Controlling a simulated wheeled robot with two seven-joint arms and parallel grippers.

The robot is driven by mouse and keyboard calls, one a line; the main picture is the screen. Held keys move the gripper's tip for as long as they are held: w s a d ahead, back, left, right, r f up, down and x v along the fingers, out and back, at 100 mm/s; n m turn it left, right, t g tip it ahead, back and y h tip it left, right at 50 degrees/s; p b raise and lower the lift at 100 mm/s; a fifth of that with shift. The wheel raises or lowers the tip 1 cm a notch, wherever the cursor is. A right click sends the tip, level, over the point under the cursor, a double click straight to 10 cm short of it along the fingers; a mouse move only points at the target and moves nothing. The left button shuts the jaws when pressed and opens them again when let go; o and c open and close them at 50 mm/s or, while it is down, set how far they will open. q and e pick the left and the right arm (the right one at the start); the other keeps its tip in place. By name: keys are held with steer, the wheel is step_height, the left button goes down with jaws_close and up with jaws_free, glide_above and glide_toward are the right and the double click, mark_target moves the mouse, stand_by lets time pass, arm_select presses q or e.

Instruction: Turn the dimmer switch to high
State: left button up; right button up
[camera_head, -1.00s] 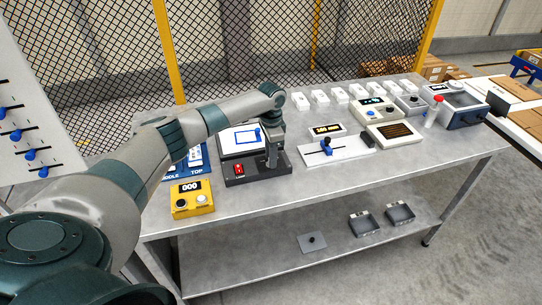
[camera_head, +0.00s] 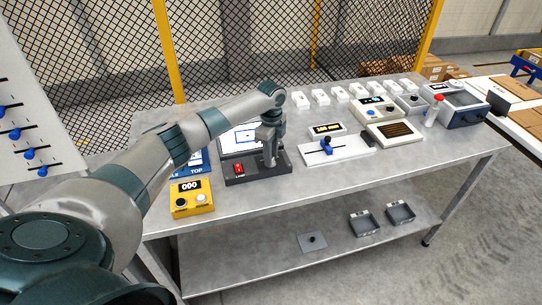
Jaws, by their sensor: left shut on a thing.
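A dark grey box (camera_head: 243,179) with a red lamp switch (camera_head: 239,169) stands on the left half of the metal table. A lit white panel (camera_head: 232,148) with a blue outline is at its back. My left gripper (camera_head: 270,163) points down onto the right part of this box, with its fingertips low at the top face. It is shut on a small part there, apparently the dimmer knob, which the fingers hide. I cannot read the dimmer's setting. My right gripper is not in view.
A yellow box (camera_head: 191,199) with a 000 display sits in front left of the dark box. A white slider plate (camera_head: 335,151) with a blue handle lies to the right. More devices stand farther right. The table's front right is clear.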

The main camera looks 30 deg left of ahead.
arm_select(q)
steer(key=shift+m, duration=0.3)
steer(key=shift+r, duration=0.1)
steer(key=o, duration=1.1)
steer(key=shift+c, duration=0.2)
step_height(320, 180, up, 17)
steer(key=b, duration=0.6)
steer(key=shift+r, duration=0.15)
